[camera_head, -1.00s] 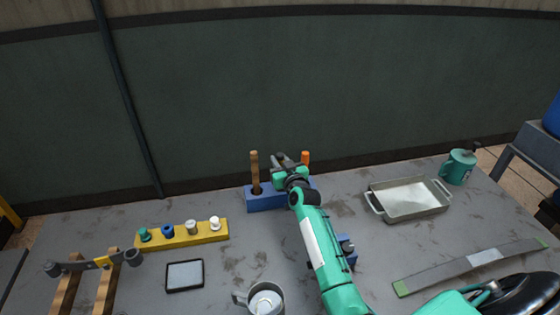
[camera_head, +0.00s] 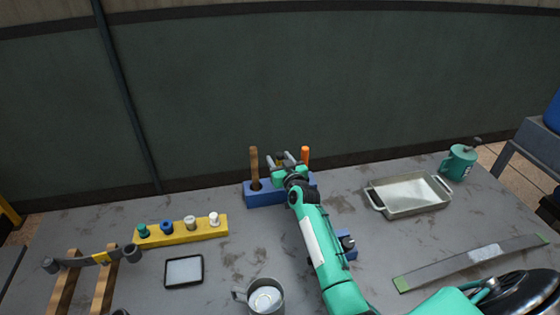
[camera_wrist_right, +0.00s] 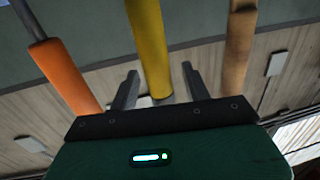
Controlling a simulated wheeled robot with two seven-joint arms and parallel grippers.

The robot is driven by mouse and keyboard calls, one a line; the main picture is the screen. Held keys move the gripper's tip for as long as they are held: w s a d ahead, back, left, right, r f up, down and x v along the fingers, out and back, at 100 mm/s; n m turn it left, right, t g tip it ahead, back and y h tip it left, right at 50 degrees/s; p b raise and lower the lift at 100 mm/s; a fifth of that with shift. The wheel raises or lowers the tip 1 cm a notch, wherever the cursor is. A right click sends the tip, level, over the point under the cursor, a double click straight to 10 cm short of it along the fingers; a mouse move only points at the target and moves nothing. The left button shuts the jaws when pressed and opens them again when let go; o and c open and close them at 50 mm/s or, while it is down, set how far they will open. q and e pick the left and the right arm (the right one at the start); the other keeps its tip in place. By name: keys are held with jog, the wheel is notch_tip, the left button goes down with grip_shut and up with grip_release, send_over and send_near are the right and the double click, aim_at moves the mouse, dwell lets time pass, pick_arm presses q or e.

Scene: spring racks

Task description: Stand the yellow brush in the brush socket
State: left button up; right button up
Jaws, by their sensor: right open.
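The yellow brush (camera_wrist_right: 148,45) shows its handle in the right wrist view, between the two fingers of my right gripper (camera_wrist_right: 158,88), with gaps on both sides. The gripper is open. In the head view, my right gripper (camera_head: 288,158) is over the blue socket block (camera_head: 262,199) at the back of the table and mostly hides the yellow handle. The lower end of the brush is hidden, so I cannot see how it sits in the block. My left gripper is not in view.
A wooden handle (camera_head: 254,166) and an orange handle (camera_head: 305,154) stand on either side of the gripper. A yellow rack (camera_head: 185,233) with several pegs is at left, a metal tray (camera_head: 410,207) at right, and a mug (camera_head: 264,297) in front.

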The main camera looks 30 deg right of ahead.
jog(key=shift+s, duration=0.1)
jog(key=s+a+b, duration=0.1)
jog(key=s+b, duration=0.1)
jog(key=s, duration=1.1)
jog(key=shift+s+a, duration=0.2)
jog(key=shift+s, duration=0.05)
